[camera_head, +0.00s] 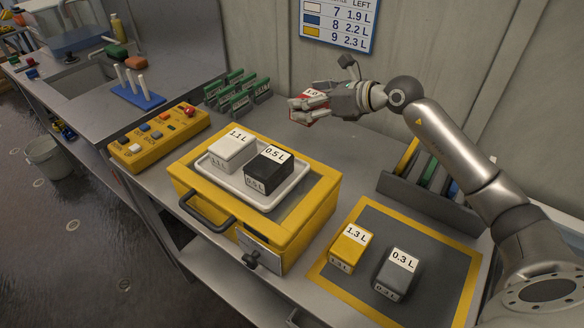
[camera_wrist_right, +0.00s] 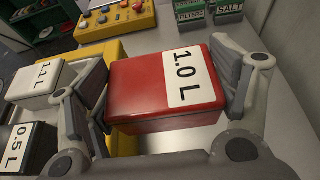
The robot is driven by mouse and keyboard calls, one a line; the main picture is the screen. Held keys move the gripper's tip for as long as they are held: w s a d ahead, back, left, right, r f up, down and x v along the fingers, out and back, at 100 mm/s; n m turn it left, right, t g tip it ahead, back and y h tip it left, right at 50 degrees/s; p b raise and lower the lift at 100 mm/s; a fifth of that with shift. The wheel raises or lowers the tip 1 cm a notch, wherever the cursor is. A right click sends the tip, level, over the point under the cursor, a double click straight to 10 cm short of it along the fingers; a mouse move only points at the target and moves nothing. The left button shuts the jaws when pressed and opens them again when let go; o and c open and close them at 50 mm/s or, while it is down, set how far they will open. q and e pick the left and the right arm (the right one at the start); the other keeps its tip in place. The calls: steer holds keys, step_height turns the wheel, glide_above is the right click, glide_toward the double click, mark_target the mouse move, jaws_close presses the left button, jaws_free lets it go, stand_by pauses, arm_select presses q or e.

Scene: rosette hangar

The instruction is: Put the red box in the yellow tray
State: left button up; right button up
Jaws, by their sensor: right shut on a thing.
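The red box (camera_head: 312,93), labelled 1.0 L, is in my right gripper (camera_head: 318,103), raised over the back of the bench. In the right wrist view the red box (camera_wrist_right: 150,88) sits between both fingers of the gripper (camera_wrist_right: 165,105), label up. A yellow case (camera_head: 300,226) with a front handle stands mid-bench. A white-rimmed tray (camera_head: 216,184) on its top holds a white 1.1 L box (camera_head: 233,150) and a black 0.5 L box (camera_head: 268,169). My right gripper is behind and right of this tray. My left gripper is out of view.
A yellow-bordered grey mat (camera_head: 370,229) holds a yellow 1.3 L box (camera_head: 350,248) and a grey 0.3 L box (camera_head: 396,274). A yellow button panel (camera_head: 160,135) and green-topped cards (camera_head: 238,100) stand left. A grey rack (camera_head: 430,190) stands right.

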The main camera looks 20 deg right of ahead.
mark_target(307, 154)
steer(key=shift+w+a+f+b, duration=0.15)
steer(key=shift+w+f+b, duration=0.1)
steer(key=shift+f, duration=0.35)
steer(key=shift+w+a+f+b, duration=0.1)
steer(key=shift+f+b, duration=0.1)
steer(key=shift+f, duration=0.4)
steer(key=f, duration=0.3)
steer(key=f+b, duration=0.1)
steer(key=f, duration=0.6)
steer(key=shift+s+d+f, duration=0.1)
steer(key=shift+s+d, duration=0.1)
steer(key=shift+s, duration=0.05)
steer(key=shift+f, duration=2.2)
steer(key=shift+f+b, duration=0.15)
steer(key=shift+b, duration=0.2)
steer(key=o, duration=1.1)
steer(key=shift+c, duration=0.2)
